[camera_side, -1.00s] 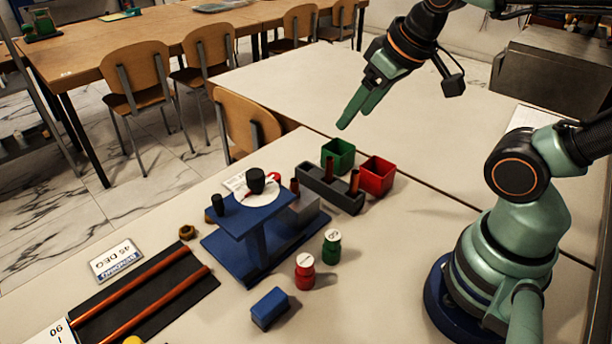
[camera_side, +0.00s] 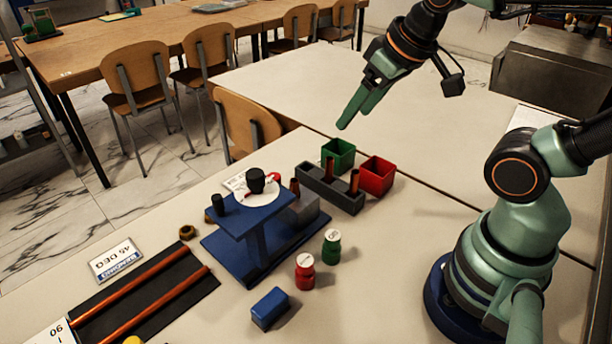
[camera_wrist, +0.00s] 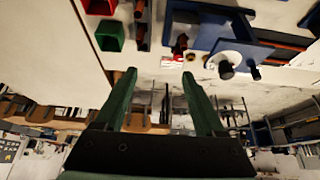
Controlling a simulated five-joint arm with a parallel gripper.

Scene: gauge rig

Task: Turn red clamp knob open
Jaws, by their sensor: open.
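The blue gauge stand (camera_side: 250,215) stands on the near table, with a white round dial (camera_side: 262,196) and a black knob (camera_side: 256,180) at its top. A small red part (camera_side: 274,177), which looks like the clamp knob, shows partly behind the dial; its turn position cannot be told. In the wrist view, the blue stand (camera_wrist: 205,20), the dial (camera_wrist: 224,64) and a small red part (camera_wrist: 191,57) are at the upper right. My gripper (camera_side: 354,112) is high above the table, right of and beyond the stand. Its two fingers (camera_wrist: 158,74) are apart and empty.
A dark block (camera_side: 330,190) with copper pins, a green bin (camera_side: 338,156) and a red bin (camera_side: 377,176) stand right of the stand. Red (camera_side: 305,272) and green (camera_side: 331,246) weights and a blue block (camera_side: 270,308) lie in front. The table's back right is clear.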

